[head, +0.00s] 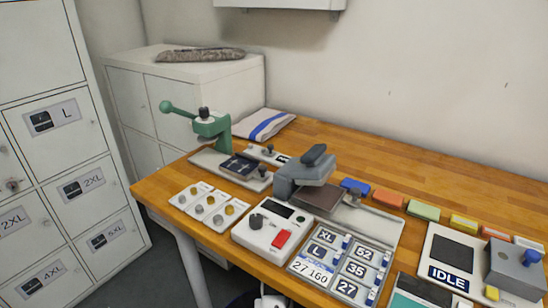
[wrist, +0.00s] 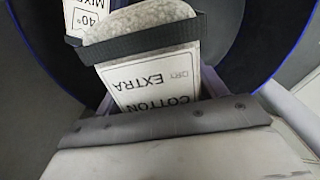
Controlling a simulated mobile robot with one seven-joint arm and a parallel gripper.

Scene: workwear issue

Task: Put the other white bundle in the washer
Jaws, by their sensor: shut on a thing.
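A pale speckled white bundle (wrist: 140,20) with a dark strap (wrist: 145,42) shows in the wrist view. Its label (wrist: 158,82) reads "COTTON EXTRA DRY" upside down. My gripper (wrist: 165,118) is shut on this bundle at its near end, and the jaws hide that end. A second label (wrist: 88,14), reading "40° MIX", with part of a dark strap, lies beyond it at upper left; what carries it is mostly out of frame. Around and behind the bundle is a dark round opening with a blue rim (wrist: 243,45), apparently the washer.
In the head view a wooden bench (head: 330,150) holds a green press (head: 210,125), a grey clamp device (head: 303,175), a number tray (head: 340,265) and a folded blue-striped cloth (head: 263,123). Lockers (head: 60,150) stand at left. A grey roll (head: 200,55) lies on a cabinet (head: 190,85).

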